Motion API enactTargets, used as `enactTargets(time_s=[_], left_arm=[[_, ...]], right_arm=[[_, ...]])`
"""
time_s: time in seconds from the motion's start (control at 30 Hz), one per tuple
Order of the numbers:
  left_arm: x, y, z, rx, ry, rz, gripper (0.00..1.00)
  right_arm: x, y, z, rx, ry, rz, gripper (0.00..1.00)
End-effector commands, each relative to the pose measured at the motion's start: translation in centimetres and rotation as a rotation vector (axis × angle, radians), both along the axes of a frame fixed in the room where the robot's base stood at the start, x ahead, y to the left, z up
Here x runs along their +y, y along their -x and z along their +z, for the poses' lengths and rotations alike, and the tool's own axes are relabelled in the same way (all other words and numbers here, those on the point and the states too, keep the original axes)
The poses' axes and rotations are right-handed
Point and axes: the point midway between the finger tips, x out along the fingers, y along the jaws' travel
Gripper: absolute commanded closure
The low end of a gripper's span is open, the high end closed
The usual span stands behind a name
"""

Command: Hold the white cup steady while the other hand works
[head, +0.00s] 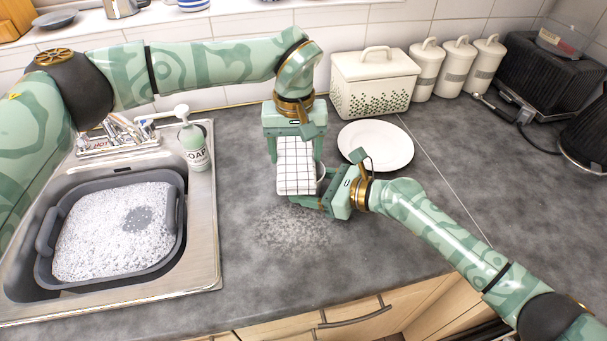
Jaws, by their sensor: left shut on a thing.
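A white cloth with a dark checked grid (296,165) hangs below my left gripper (295,152), which points down over the counter and is shut on it. The white cup (321,173) is mostly hidden behind the cloth and my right gripper; only a small pale part shows between them. My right gripper (318,194) reaches in from the right, low over the counter, with its fingers at the cup and the cloth's lower end. Its grip is hidden, so I cannot tell whether it is closed on the cup.
A wet, foamy patch (295,232) lies on the counter in front. A white plate (376,146) is behind my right gripper. A soap bottle (193,143) stands by the sink, which holds a grey basin (176,225) of suds. A bread bin (374,82) and canisters (427,70) stand behind.

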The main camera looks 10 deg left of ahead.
Motion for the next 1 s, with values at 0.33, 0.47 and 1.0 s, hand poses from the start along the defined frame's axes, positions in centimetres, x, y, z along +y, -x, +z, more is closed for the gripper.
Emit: enactTargets(time_s=[0.33,0.47,1.0], left_arm=[[0.4,-1.7,-0.2,-0.001,-0.001,0.0,0.56],[0.4,-1.7,-0.2,-0.002,-0.002,0.0,0.56],[-0.2,1.2,-0.1,0.002,-0.002,0.0,0.56]], right_arm=[[0.0,0.0,0.1,-0.001,-0.002,0.001,0.5],[0.0,0.0,0.1,-0.001,-0.002,0.001,0.5],[0.0,0.0,0.1,-0.002,-0.002,0.0,0.5]])
